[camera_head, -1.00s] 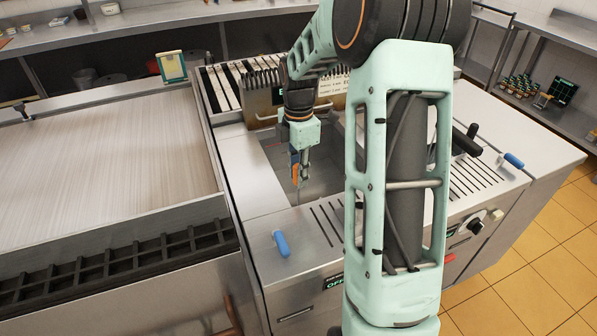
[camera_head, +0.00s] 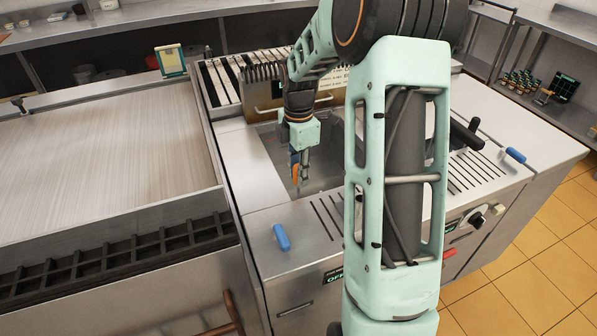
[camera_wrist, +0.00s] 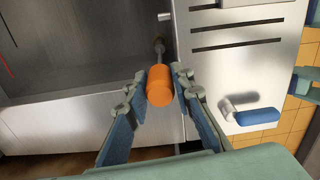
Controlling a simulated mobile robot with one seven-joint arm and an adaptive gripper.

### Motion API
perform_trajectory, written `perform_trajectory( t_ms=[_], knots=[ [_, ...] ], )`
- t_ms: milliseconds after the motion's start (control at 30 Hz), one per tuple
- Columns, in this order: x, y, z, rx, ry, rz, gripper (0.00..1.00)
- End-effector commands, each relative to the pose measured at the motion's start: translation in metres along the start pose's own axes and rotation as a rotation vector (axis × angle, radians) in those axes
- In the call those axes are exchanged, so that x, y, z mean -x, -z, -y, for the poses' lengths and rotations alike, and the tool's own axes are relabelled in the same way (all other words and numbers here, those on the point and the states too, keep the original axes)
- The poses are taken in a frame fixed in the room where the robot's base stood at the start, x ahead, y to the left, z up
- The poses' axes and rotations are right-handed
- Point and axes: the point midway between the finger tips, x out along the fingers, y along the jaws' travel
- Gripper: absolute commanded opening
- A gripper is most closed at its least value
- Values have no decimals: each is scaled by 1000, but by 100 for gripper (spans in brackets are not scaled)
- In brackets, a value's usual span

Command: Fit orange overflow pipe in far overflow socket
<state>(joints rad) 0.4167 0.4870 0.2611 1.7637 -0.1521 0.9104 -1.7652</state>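The orange overflow pipe (camera_wrist: 160,86) is between the two fingertips of my gripper (camera_wrist: 161,80) in the wrist view. Its orange end faces the camera, and a thin dark metal stem (camera_wrist: 158,46) runs away from it. My gripper is shut on the orange end. In the head view my gripper (camera_head: 300,172) hangs over the front part of the sunken metal well, and a bit of orange pipe (camera_head: 294,164) shows beside the fingers. A small pale metal stub (camera_wrist: 165,16) sticks out at the well's edge. I cannot tell which socket is the far one, or whether the stem touches anything.
Slotted steel panels (camera_head: 328,217) flank the well, with a blue handle (camera_head: 281,237) at the front left and another (camera_head: 515,155) at the right. A panel with a wide handle (camera_head: 300,100) stands behind the well. A flat griddle (camera_head: 100,150) lies left.

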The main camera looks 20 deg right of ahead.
Motion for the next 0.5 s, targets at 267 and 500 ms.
perform_trajectory(
  t_ms=[267,500],
  knots=[
    [1,0,0,0,0,0,41],
    [5,0,0,0,0,0,41]
  ],
)
